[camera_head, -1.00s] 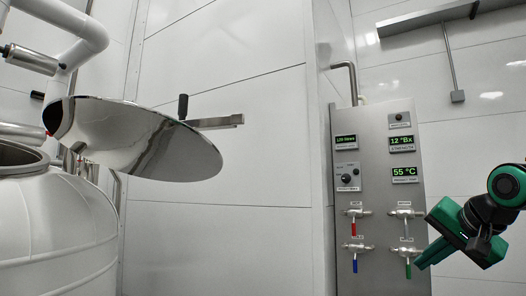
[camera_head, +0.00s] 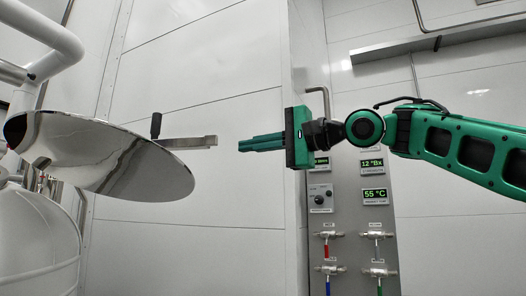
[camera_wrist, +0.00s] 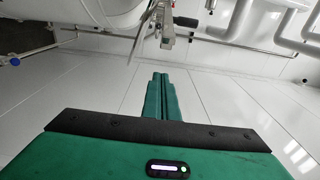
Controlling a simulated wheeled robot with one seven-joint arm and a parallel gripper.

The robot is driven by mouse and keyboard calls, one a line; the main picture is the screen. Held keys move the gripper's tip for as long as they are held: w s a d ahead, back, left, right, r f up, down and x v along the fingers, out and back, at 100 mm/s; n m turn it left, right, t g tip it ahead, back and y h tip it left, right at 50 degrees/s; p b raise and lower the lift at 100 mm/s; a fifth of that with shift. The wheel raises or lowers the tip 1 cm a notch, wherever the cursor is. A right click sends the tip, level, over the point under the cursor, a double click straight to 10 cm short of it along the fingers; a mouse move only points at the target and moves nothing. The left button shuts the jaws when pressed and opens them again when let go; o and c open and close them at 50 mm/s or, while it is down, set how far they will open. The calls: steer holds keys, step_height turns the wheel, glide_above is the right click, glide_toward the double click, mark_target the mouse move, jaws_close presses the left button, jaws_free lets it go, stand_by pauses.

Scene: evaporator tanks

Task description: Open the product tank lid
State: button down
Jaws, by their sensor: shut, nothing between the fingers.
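The product tank's shiny round lid (camera_head: 110,160) stands tilted up over the white tank (camera_head: 38,240) at the left of the head view. A black knob (camera_head: 156,126) and a flat metal bar handle (camera_head: 188,142) are at its right edge. My gripper (camera_head: 241,146) is shut and empty, pointing left at the handle's height in the picture, with a gap between its tips and the bar's end. In the wrist view the shut fingers (camera_wrist: 160,78) point up the picture toward the bar (camera_wrist: 168,38).
A control panel (camera_head: 345,220) with displays and several valves stands behind and below my arm. White pipes (camera_head: 50,40) run above the tank at the left.

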steer(key=shift+s+a, duration=0.25)
steer(key=shift+a, duration=0.6)
steer(key=shift+s+a, duration=0.3)
steer(key=shift+a, duration=0.5)
steer(key=shift+s+a, duration=0.25)
steer(key=shift+a, duration=0.6)
